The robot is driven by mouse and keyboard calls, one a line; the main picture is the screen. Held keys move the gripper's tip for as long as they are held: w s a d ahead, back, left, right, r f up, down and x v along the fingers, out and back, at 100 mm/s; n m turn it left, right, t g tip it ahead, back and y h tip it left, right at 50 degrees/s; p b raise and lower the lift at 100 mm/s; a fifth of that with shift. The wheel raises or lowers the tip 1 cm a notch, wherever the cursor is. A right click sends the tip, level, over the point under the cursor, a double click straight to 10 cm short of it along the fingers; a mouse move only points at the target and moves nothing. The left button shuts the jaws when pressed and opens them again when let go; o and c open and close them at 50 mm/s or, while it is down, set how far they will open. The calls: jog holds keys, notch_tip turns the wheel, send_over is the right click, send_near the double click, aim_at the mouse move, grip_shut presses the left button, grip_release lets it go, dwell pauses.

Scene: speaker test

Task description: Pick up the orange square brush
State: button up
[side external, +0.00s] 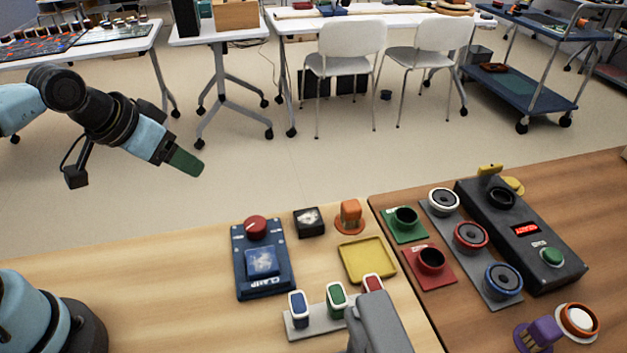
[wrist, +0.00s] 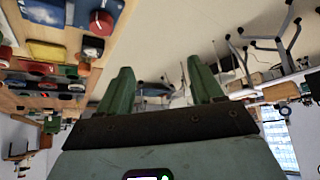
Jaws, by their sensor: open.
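The orange square brush (side external: 350,215) stands on the light wooden table, near its far edge, behind a yellow tray (side external: 367,260). A small black box (side external: 309,222) is just left of it. In the wrist view a small orange shape (wrist: 84,68), beside the black box (wrist: 93,46) and yellow tray (wrist: 45,50), appears to be the brush. My gripper (side external: 186,165) is in the air beyond the table's far edge, well left of the brush and apart from it. Its green fingers are spread and empty in the wrist view (wrist: 160,85).
A blue clamp panel with a red knob (side external: 255,228) stands left of the black box. Blue, green and red blocks (side external: 336,300) stand in front of the tray. Speaker parts and a dark console (side external: 530,240) fill the brown table at right. The light table's left side is clear.

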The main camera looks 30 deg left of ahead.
jog(key=w+d+r+m+g, duration=0.2)
jog(key=w+d+r+m, duration=0.15)
jog(key=w+d, duration=0.2)
jog(key=m+g, duration=0.5)
send_over(352, 204)
notch_tip(352, 204, down, 5)
notch_tip(352, 204, down, 12)
jog(key=shift+r, duration=0.1)
jog(key=c, duration=1.1)
jog(key=shift+o, duration=0.2)
jog(key=shift+r, duration=0.1)
